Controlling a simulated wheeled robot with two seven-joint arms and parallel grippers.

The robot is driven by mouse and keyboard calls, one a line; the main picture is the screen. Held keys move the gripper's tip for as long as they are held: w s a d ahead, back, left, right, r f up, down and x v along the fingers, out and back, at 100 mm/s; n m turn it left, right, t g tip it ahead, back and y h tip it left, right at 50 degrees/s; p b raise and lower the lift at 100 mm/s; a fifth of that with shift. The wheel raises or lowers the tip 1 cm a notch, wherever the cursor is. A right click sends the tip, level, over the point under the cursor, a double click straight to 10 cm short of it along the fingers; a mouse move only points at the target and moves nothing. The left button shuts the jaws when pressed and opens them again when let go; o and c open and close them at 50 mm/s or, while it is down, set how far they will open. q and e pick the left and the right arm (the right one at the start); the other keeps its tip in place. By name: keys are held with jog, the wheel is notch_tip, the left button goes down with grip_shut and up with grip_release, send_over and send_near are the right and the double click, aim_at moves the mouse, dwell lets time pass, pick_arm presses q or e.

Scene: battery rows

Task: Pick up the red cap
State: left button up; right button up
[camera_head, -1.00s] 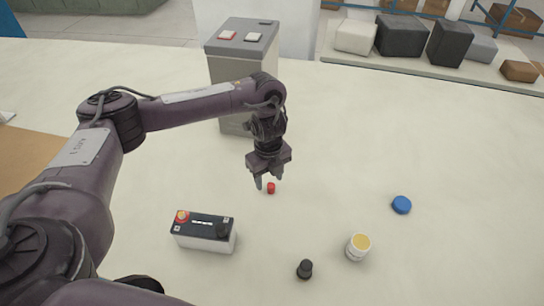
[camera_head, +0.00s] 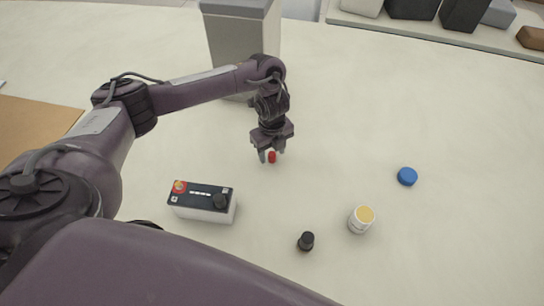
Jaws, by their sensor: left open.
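The small red cap (camera_head: 272,157) stands on the pale table near the middle of the head view. My left gripper (camera_head: 270,155) points down over it, with its fingers open. One finger is to the left of the cap and the other to its right. I cannot tell whether either finger touches the cap. A battery (camera_head: 201,202) with a black top, a red terminal ring and a black cap on it lies nearer to me on the left. My right gripper is not seen.
A black cap (camera_head: 306,241), a white jar with a yellow top (camera_head: 361,219) and a blue lid (camera_head: 407,176) stand on the right. A grey box (camera_head: 239,38) stands behind my left arm. The table (camera_head: 450,120) at right is clear.

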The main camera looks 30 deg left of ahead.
pick_arm(q)
jog(key=c, duration=1)
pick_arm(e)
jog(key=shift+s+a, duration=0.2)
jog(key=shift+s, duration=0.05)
pick_arm(q)
jog(key=shift+r, duration=0.15)
jog(key=shift+c, duration=0.2)
